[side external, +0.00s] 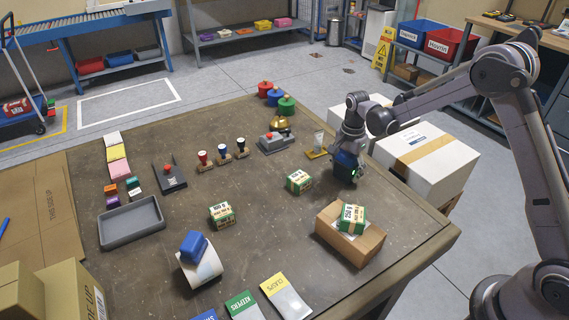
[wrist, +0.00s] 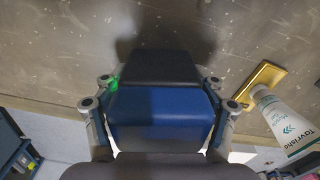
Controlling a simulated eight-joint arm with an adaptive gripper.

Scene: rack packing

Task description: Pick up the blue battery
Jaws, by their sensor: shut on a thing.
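The blue battery (side external: 345,171) has a dark end and a small green light. It is at the right part of the workbench (side external: 270,210), under my gripper (side external: 347,160). In the wrist view the blue battery (wrist: 160,118) fills the space between the two fingers of my gripper (wrist: 165,92), which are shut on its sides. It is close to the benchtop; I cannot tell whether it touches. Its underside is hidden.
A tube (side external: 319,142) on a yellow base stands just left of my gripper. A white carton (side external: 425,152) stands beyond the right edge. The bench's middle has free room.

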